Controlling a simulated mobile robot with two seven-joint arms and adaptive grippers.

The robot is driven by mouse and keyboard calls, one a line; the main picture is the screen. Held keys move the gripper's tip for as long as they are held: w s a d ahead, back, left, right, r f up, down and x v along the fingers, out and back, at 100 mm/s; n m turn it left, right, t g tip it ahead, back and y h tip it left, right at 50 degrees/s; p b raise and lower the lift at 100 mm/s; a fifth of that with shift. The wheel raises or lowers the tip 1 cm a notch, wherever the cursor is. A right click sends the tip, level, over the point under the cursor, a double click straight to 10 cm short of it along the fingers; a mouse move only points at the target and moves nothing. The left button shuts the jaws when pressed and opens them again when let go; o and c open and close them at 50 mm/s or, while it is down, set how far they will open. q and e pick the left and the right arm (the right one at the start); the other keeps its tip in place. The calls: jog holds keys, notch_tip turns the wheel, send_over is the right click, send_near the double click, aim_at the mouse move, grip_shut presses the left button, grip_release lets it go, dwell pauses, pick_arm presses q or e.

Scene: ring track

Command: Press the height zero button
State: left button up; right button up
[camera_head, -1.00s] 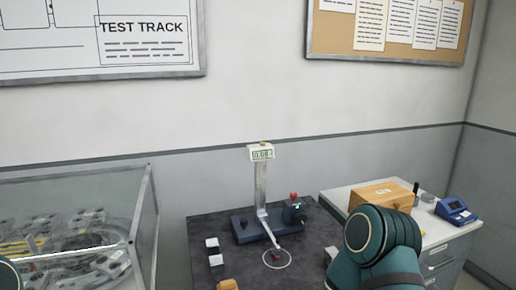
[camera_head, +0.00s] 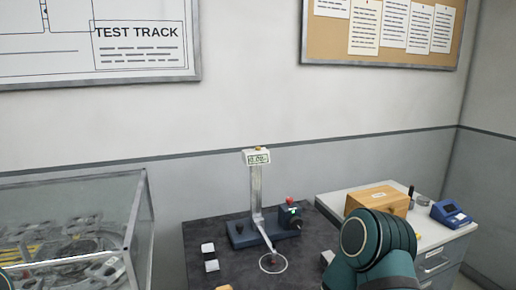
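A height gauge stands on the dark table (camera_head: 205,262), with a blue base (camera_head: 243,238), an upright metal column (camera_head: 256,192) and a small digital display (camera_head: 258,158) on top. A small yellowish button (camera_head: 258,149) sits on top of the display housing. Its slanted arm reaches down to a white ring marking (camera_head: 273,264) on the table. A dark box with a red knob and a green light (camera_head: 291,213) is at the right of the base. My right arm is in view at lower right, but its gripper is not visible. My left gripper is not visible.
Small white blocks (camera_head: 211,266) lie on the table's left part. To the right, a white cabinet holds a wooden box (camera_head: 377,199) and a blue device (camera_head: 450,214). A glass-walled bin of metal parts (camera_head: 70,240) stands at left.

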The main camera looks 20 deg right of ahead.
grip_shut()
dwell(1.1)
